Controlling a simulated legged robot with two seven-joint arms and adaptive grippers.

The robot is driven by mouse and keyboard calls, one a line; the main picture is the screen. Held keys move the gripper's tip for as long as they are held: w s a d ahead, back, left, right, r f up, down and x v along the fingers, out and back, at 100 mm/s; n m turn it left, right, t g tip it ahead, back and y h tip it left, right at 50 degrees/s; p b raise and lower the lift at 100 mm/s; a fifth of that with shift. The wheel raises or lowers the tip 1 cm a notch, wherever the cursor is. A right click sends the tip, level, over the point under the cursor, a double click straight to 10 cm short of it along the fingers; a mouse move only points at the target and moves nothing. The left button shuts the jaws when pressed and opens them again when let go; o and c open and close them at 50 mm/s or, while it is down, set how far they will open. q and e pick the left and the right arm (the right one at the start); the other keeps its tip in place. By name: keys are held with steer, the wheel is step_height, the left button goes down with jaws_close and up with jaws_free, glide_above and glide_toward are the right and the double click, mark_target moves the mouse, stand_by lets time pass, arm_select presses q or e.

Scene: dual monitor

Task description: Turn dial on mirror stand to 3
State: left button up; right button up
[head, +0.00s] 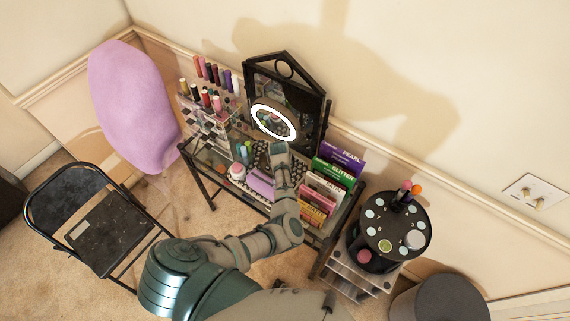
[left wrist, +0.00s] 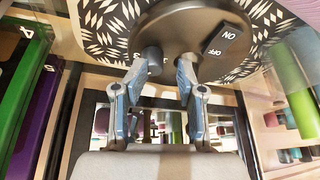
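The mirror stand's round dark base (left wrist: 185,25) fills the top of the left wrist view, upside down. On it are a small dark cylindrical dial (left wrist: 153,57) and a rocker switch (left wrist: 225,40) marked ON and OFF. In the head view my left gripper (head: 279,150) is below the white ring (head: 273,122) and hides the base. My right gripper is not in view.
A black-framed mirror (head: 285,75) stands behind. A polish rack (head: 205,105) is at left, and coloured boxes (head: 330,180) crowd the right of the vanity table (head: 345,212). A round black stand (head: 397,225) is further right. A folding chair (head: 95,225) stands left.

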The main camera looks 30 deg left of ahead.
arm_select(q)
steer(key=shift+d+f, duration=0.2)
steer(key=shift+f, duration=0.4)
steer(key=shift+w+d+f+b, duration=0.15)
steer(key=shift+w+b, duration=0.05)
steer(key=shift+b, duration=0.1)
steer(key=shift+w+d, duration=0.1)
steer(key=shift+a, duration=0.25)
steer(key=shift+o, duration=0.2)
steer(key=shift+a, duration=0.2)
steer(key=shift+a+f, duration=0.1)
steer(key=shift+a, duration=0.2)
steer(key=c, duration=0.7)
steer(key=m+p, duration=0.1)
steer(key=p, duration=0.1)
steer(key=m+h+p, duration=0.1)
steer(key=p, duration=0.1)
steer(key=shift+s+d+r+m, duration=0.2)
steer(key=shift+r+m, duration=0.1)
steer(key=shift+m, duration=0.1)
steer(key=shift+f+m+p, duration=0.1)
steer(key=shift+m+p, duration=0.35)
steer(key=shift+m, duration=0.05)
steer(key=shift+d+f+m+h, duration=0.1)
steer(key=shift+f+m+h, duration=0.1)
steer(key=shift+m+h, duration=0.3)
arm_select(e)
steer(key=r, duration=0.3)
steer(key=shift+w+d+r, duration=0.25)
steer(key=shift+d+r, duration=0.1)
